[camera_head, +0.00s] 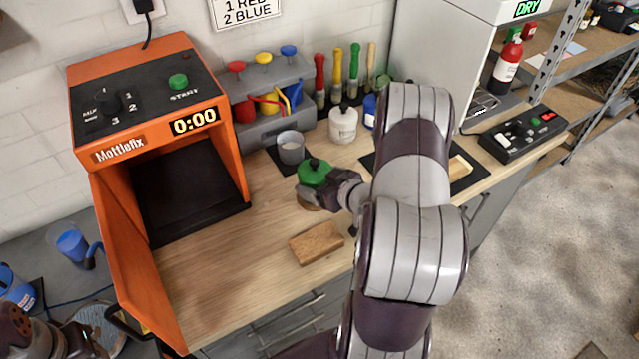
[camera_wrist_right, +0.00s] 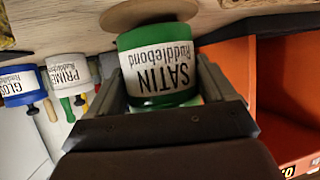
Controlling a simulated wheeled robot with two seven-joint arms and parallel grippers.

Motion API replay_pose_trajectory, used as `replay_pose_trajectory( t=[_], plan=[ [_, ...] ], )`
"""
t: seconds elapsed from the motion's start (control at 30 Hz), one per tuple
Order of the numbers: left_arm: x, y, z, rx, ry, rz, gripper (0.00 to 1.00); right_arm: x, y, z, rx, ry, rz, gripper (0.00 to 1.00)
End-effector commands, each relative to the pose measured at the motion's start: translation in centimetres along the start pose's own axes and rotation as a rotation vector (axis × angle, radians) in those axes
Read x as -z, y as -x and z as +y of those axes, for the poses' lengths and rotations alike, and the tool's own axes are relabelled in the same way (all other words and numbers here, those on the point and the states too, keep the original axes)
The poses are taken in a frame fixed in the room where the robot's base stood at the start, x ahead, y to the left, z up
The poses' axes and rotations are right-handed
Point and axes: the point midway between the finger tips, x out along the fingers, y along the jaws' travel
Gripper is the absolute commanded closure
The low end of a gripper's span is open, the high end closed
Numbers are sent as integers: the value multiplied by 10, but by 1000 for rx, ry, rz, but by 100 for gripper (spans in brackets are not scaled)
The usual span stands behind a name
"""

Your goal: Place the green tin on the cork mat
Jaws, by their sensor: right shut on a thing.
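The green tin (camera_head: 313,172) is upright over the workbench, right of the orange oven. My right gripper (camera_head: 332,184) is shut on it from the right. In the right wrist view the tin (camera_wrist_right: 158,68) sits between both fingers, its white SATIN label upside down in the picture. The round cork mat (camera_head: 307,199) lies on the bench just below the tin, mostly hidden by it and the gripper. It also shows in the right wrist view (camera_wrist_right: 135,14). I cannot tell whether tin and mat touch. Part of my left gripper (camera_head: 85,341) shows at the lower left; its jaws are unclear.
A wooden block (camera_head: 316,243) lies in front of the mat. A grey cup (camera_head: 291,148) on a dark mat and a white tin (camera_head: 343,124) stand behind. The orange oven (camera_head: 160,140) is open at left. Bare bench lies between oven and block.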

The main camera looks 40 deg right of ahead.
Motion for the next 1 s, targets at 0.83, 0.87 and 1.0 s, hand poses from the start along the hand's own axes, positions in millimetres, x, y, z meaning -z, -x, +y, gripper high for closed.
replay_pose_trajectory(
  t=[0.83,0.87,1.0],
  plan=[
    [0,0,0,0,0,0,62,-6,4,2,-4,0,1,0],
    [0,0,0,0,0,0,62,-6,8,2,-5,-1,1,0],
    [0,1,0,0,0,0,62,-6,39,3,-8,-1,2,0]
  ],
)
